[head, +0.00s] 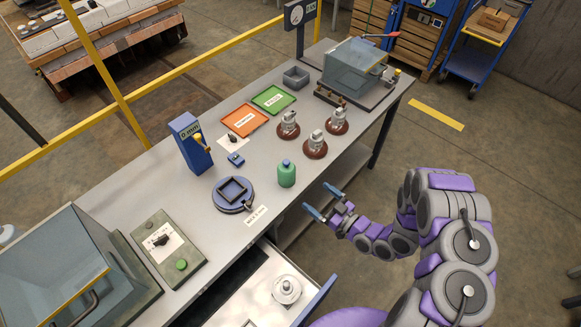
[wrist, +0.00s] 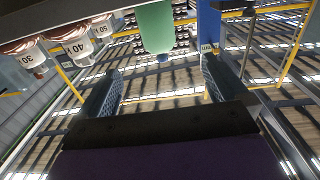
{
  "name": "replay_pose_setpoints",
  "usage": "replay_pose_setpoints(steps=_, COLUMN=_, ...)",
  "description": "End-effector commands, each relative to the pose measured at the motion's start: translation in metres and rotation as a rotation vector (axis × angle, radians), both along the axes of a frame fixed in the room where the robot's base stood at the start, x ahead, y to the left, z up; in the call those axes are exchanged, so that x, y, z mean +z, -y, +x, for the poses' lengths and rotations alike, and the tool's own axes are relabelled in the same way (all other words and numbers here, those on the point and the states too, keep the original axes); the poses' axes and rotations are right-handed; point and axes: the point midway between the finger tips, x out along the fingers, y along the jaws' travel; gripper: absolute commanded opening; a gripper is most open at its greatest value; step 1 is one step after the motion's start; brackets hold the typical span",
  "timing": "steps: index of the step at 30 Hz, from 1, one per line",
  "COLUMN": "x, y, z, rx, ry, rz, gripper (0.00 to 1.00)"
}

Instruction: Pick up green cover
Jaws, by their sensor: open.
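The green thing nearest my gripper is a bottle-shaped green piece with a dark blue top (head: 286,174), standing upright at the table's front edge. I cannot tell for sure that it is the cover. It also shows in the wrist view, as a green cylinder (wrist: 155,25) seen upside down, beyond and between the fingertips. My gripper (head: 321,201) is open and empty, just off the table's front edge, to the lower right of the green piece and apart from it. Both fingers also show in the wrist view (wrist: 161,68), spread apart.
Several insulators on brown bases (head: 316,146) stand right of the green piece. A round blue fixture (head: 220,203) and a blue gauge (head: 193,150) are to its left. Orange (head: 243,120) and green (head: 273,99) trays lie behind. An open drawer (head: 250,303) juts out below.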

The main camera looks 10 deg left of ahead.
Motion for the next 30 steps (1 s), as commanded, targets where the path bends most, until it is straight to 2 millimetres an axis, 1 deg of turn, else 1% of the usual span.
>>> replay_pose_setpoints(steps=5, x=0.0, y=-0.016, z=0.008, rx=0.005, ry=0.002, rz=0.003, gripper=1.0)
replay_pose_setpoints(steps=24, x=-0.001, y=-0.09, z=0.056, rx=0.005, ry=0.002, rz=-0.001, gripper=1.0)
replay_pose_setpoints(steps=30, x=0.0, y=-0.101, z=0.064, rx=0.001, ry=0.001, rz=0.001, gripper=1.0)
